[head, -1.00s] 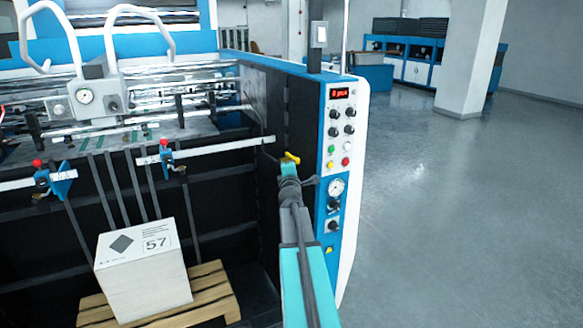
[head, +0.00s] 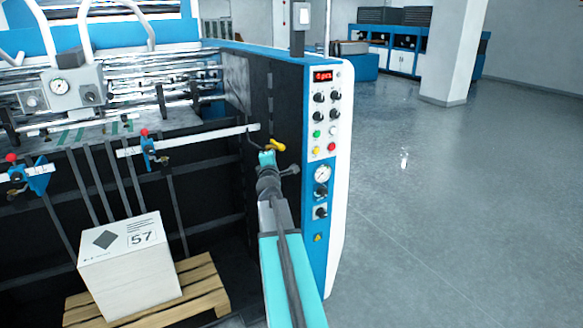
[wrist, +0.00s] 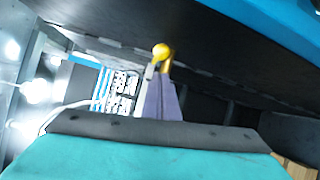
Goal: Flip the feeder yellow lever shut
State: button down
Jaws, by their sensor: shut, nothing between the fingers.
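The yellow lever (head: 276,145) sticks out from the dark inner side of the feeder, just left of the control panel. In the wrist view the yellow lever (wrist: 162,52) shows its round knob right at the tips of my fingers. My gripper (head: 267,158) is at the end of my teal arm, close against the lever. In the wrist view my gripper (wrist: 160,85) has its fingers together with nothing between them. I cannot tell whether the fingers touch the lever. The lever's base is partly hidden behind my gripper.
The control panel (head: 326,130) with knobs and buttons stands just right of the lever. A white box (head: 130,265) marked 57 sits on a wooden pallet (head: 215,297) at lower left. A rail (head: 185,141) runs left of the lever. The floor (head: 450,220) to the right is open.

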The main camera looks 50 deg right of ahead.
jog(key=s+d+p, duration=0.1)
jog(key=s+p, duration=0.4)
jog(key=s, duration=0.4)
jog(key=shift+s+r, duration=0.15)
jog(key=shift+s, duration=0.05)
dwell(0.6)
